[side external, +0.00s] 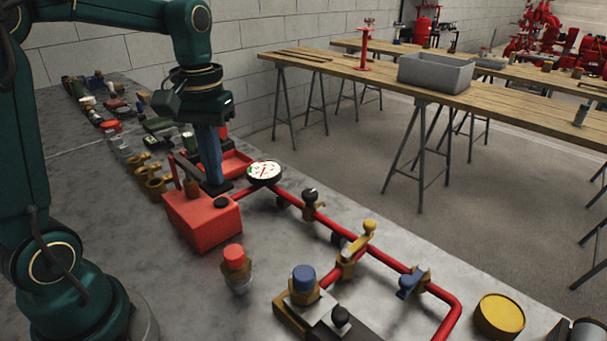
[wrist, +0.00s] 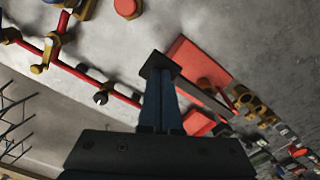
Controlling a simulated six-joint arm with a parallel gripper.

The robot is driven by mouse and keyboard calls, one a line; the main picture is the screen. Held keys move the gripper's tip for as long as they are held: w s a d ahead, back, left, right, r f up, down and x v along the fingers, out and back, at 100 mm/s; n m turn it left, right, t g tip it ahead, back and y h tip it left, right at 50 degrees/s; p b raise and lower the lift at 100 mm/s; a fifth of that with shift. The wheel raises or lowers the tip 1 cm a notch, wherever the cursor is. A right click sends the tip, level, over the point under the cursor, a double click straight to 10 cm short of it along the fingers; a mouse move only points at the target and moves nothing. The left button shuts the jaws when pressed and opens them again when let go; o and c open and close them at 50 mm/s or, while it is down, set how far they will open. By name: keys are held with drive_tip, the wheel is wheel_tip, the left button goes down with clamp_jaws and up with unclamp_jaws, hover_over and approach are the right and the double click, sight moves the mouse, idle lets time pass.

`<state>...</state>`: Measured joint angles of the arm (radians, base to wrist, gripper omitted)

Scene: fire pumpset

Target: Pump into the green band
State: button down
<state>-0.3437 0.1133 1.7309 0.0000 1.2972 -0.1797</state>
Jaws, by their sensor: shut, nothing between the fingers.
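The red pump box (side external: 203,222) stands on the grey bench, with a lever (side external: 177,172) at its left side. My gripper (side external: 216,186) points down over the box, fingers together and empty. I cannot tell whether the fingertips touch the pump. In the wrist view, my gripper (wrist: 160,68) is shut in front of the red box (wrist: 198,65), and a dark bar runs beside the fingers. The round gauge (side external: 264,173) has a white face with a green part and a red needle; its exact reading is too small to tell. The gauge does not show clearly in the wrist view.
Red pipe (side external: 385,257) runs from the gauge across the bench, with a dark-handled valve (side external: 311,197), a yellow-handled valve (side external: 358,242) and a blue-handled valve (side external: 411,282). A red-capped fitting (side external: 235,262) stands in front. Several small parts crowd the bench's far left.

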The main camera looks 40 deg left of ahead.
sight(218, 194)
drive_tip(key=shift+f, duration=2.65)
drive_tip(key=shift+r, duration=2.75)
drive_tip(key=shift+f, duration=2.75)
drive_tip(key=shift+r, duration=2.75)
